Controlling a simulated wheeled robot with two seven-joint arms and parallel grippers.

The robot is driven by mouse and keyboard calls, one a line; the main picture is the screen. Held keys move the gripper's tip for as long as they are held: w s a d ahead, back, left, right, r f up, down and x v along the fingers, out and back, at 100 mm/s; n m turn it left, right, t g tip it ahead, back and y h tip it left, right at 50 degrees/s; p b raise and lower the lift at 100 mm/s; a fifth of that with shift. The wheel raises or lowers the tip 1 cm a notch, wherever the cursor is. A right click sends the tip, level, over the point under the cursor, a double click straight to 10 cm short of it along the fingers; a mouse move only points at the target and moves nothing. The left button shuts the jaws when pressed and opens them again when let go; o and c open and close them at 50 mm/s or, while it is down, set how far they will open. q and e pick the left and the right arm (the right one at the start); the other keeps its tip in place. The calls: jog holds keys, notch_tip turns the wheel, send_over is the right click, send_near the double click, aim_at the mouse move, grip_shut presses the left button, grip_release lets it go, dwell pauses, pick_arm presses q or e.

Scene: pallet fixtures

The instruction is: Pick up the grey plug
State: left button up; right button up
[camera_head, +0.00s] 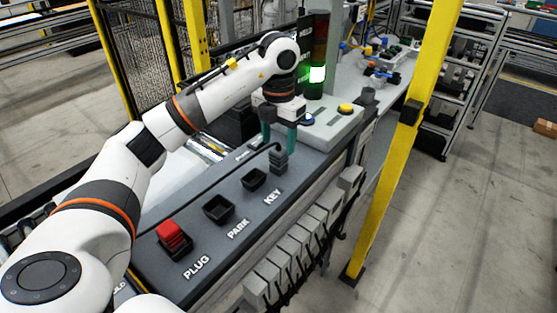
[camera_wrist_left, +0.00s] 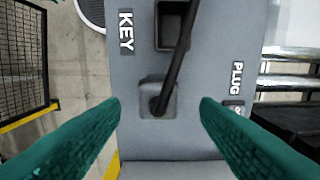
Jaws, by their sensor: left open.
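The grey plug (camera_head: 279,162) stands upright at the far end of the row on the dark grey panel, with a black cable running from its top. In the left wrist view the plug (camera_wrist_left: 158,108) shows from above, between my fingertips and apart from both. My left gripper (camera_head: 279,141) is open above the plug, its teal fingers pointing down on either side. In the left wrist view the left gripper (camera_wrist_left: 160,100) is empty. How far the tips are above the plug is hard to tell. My right gripper is not in view.
A red plug (camera_head: 172,238) sits near the PLUG label. Two empty black sockets (camera_head: 219,208) (camera_head: 254,180) lie between it and the grey plug. A box with buttons (camera_head: 325,122) and a signal tower (camera_head: 317,60) stand behind. A yellow post (camera_head: 400,150) rises at right.

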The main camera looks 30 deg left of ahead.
aim_at(279, 149)
pick_arm(q)
jog(key=shift+f+p, duration=0.55)
jog(key=shift+f, duration=1.55)
jog(key=c, duration=1.1)
